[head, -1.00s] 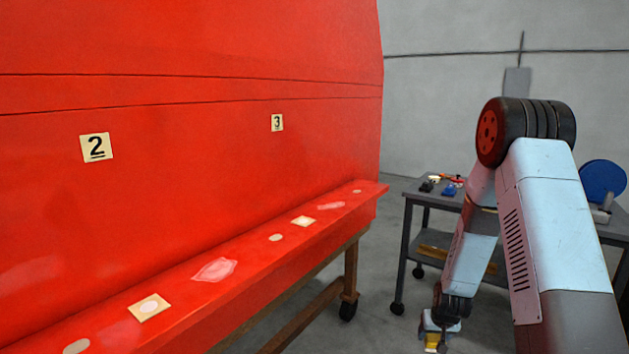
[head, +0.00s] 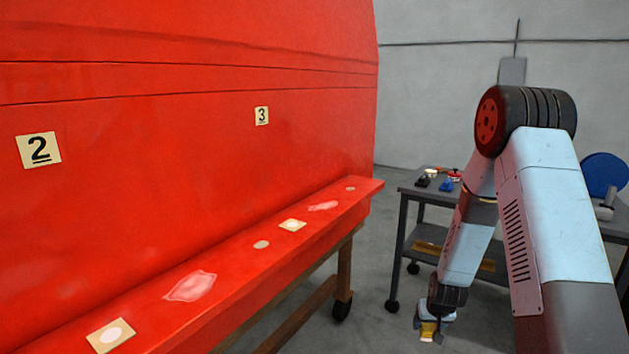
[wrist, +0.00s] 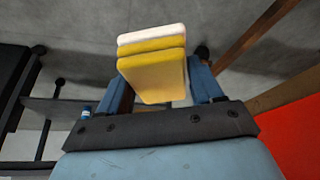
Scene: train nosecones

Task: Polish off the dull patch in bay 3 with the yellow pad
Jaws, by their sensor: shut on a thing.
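The yellow pad (wrist: 152,77) shows large in the wrist view, a yellow block with a pale layer at its far edge. My gripper (wrist: 158,88) is shut on it, one blue finger on each side. In the head view my gripper (head: 430,325) hangs low with the yellow pad (head: 427,332), between the red nosecone and the cart, well apart from the ledge. The bay 3 label (head: 262,116) is on the red wall. A pale dull patch (head: 323,206) lies on the ledge beyond a cream square; a larger one (head: 190,286) lies nearer. I cannot tell exactly where bay 3 begins.
The red ledge (head: 240,276) also bears cream squares (head: 292,225) and pale round spots (head: 261,244). The bay 2 label (head: 38,150) is at left. A wheeled wooden support stands under the ledge. A grey cart (head: 410,190) with small items stands behind my arm. Floor between is clear.

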